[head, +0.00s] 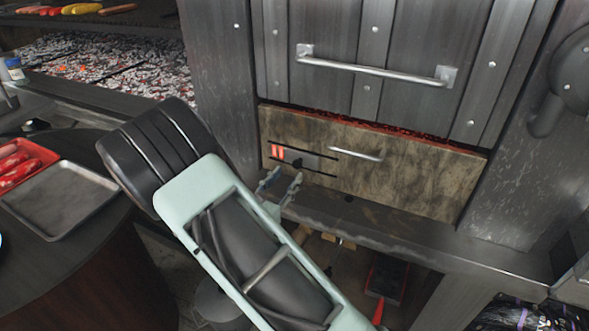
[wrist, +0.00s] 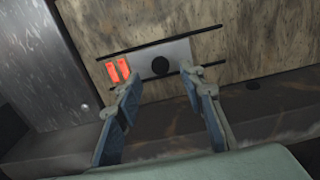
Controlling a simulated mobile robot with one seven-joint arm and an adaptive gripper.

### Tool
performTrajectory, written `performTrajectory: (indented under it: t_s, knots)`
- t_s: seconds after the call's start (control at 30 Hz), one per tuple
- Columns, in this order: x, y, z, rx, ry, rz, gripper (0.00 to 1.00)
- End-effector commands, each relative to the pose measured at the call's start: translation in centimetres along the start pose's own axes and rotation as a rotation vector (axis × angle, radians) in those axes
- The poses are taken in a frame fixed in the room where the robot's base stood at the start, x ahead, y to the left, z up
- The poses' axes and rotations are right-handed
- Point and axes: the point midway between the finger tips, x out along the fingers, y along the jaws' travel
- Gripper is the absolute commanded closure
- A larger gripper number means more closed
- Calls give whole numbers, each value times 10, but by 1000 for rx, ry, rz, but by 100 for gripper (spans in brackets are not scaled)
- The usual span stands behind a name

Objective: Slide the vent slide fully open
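The vent slide is a grey metal plate (head: 313,162) between two black rails on the stone-patterned drawer front. It also shows in the wrist view (wrist: 179,52). It bears a round black knob (wrist: 160,65). Two glowing orange slots (wrist: 118,70) are uncovered just left of the plate. My gripper (head: 282,185) is in front of the drawer, just below and left of the knob in the head view. In the wrist view my gripper (wrist: 162,83) has its two fingers apart, with the knob just beyond the gap between the tips. No contact with the knob is visible.
A drawer handle (head: 356,153) is right of the slide, and a larger door handle (head: 375,68) is above. A ledge (head: 400,225) runs below the drawer front. A dark round table with a metal tray (head: 60,200) is at left.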

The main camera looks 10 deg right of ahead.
Motion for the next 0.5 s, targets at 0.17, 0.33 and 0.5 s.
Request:
performTrajectory:
  t_s: [0.17,0.33,0.5]
  knots:
    - [33,-1,-1,1,-1,-4,64]
    - [51,0,0,1,0,-2,64]
    - [56,0,0,0,0,0,64]
